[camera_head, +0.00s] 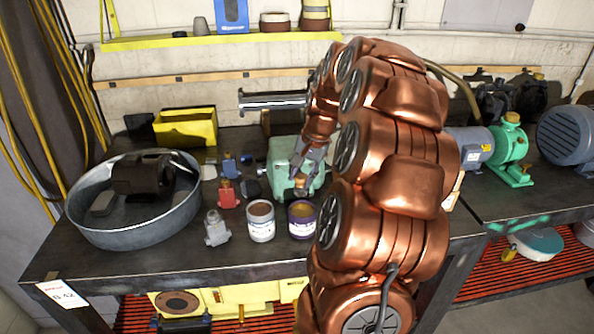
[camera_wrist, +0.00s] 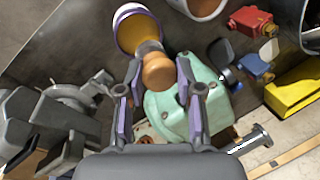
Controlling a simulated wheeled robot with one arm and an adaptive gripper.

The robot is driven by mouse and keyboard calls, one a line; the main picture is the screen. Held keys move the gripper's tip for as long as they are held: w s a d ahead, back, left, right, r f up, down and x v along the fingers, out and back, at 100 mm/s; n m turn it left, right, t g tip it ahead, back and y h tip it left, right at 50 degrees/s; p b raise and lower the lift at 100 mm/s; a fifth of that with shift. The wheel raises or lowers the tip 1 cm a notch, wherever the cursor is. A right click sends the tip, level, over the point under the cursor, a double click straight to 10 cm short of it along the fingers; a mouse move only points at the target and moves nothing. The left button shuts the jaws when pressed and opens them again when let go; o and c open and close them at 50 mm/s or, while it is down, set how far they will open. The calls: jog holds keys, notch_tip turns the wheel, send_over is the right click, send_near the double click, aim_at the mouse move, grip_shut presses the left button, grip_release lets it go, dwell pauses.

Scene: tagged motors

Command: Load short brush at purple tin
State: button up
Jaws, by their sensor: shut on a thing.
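The purple tin (camera_head: 302,226) stands open near the bench's front edge, with orange-brown contents; it also shows at the top of the wrist view (camera_wrist: 122,14). My gripper (camera_head: 303,178) is above and behind it, pointing down. In the wrist view my gripper (camera_wrist: 159,78) is shut on the short brush (camera_wrist: 157,70), whose rounded wooden handle sits between the fingertips. The brush's grey collar points toward the tin and overlaps its opening in that view. Its bristle end is hidden, so I cannot tell whether it touches the contents.
A white tin (camera_head: 261,227) stands just left of the purple one. A mint-green housing (camera_head: 282,158) is close behind my gripper. Small red (camera_head: 227,194) and grey (camera_head: 216,229) fittings, a round metal tub (camera_head: 150,231) and a yellow bin (camera_head: 186,128) lie to the left.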

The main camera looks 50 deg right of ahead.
aim_at(304, 192)
jog(key=shift+s+d+f, duration=0.1)
jog(key=shift+d+f, duration=0.1)
jog(key=shift+f, duration=2.65)
jog(key=shift+s+f+b, duration=0.1)
jog(key=shift+f+b, duration=0.6)
dwell(1.3)
jog(key=shift+r, duration=0.1)
jog(key=shift+r+p, duration=0.3)
jog(key=shift+r, duration=3.2)
